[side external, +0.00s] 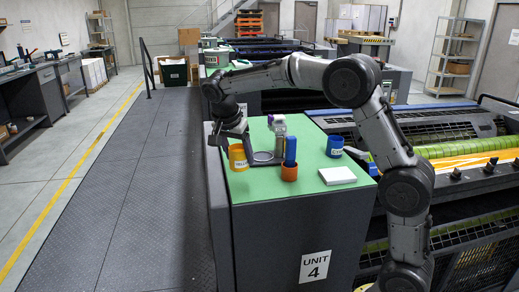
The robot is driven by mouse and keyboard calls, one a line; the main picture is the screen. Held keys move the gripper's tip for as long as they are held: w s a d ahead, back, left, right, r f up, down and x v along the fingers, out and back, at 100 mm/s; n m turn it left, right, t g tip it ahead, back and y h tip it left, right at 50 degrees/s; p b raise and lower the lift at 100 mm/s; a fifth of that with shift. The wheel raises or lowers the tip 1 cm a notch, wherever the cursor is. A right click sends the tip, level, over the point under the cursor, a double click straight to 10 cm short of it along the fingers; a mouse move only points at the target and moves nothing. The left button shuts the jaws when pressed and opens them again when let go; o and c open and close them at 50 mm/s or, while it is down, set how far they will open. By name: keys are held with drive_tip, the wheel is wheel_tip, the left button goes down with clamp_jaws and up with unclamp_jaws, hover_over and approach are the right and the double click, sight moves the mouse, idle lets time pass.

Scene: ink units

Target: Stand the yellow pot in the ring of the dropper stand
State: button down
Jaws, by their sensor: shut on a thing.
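The yellow pot (238,160) is upright, with dark lettering on its side, at the left edge of the green top. I cannot tell whether the pot's base touches the green top. The dropper stand's ring (264,156) lies just right of the pot, on a dark base. The ring looks empty. The gripper hides part of the stand's left side.
An orange pot (289,173) with a tall blue piece (291,149) in it stands right of the ring. A grey bottle (280,129) stands behind. A blue pot (335,147) and a white pad (338,175) are at the right. The green top (255,190) is clear in front.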

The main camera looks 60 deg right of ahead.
drive_tip(key=d, duration=0.4)
drive_tip(key=w+d, duration=0.1)
drive_tip(key=d, duration=0.4)
drive_tip(key=w+d, duration=0.1)
drive_tip(key=d, duration=0.4)
drive_tip(key=shift+w+r, duration=0.1)
drive_tip(key=shift+w, duration=0.15)
drive_tip(key=shift+d+f, duration=0.1)
drive_tip(key=shift+f, duration=1.6)
drive_tip(key=shift+f, duration=0.2)
drive_tip(key=shift+c, duration=1.7)
unclamp_jaws()
drive_tip(key=shift+f, duration=0.1)
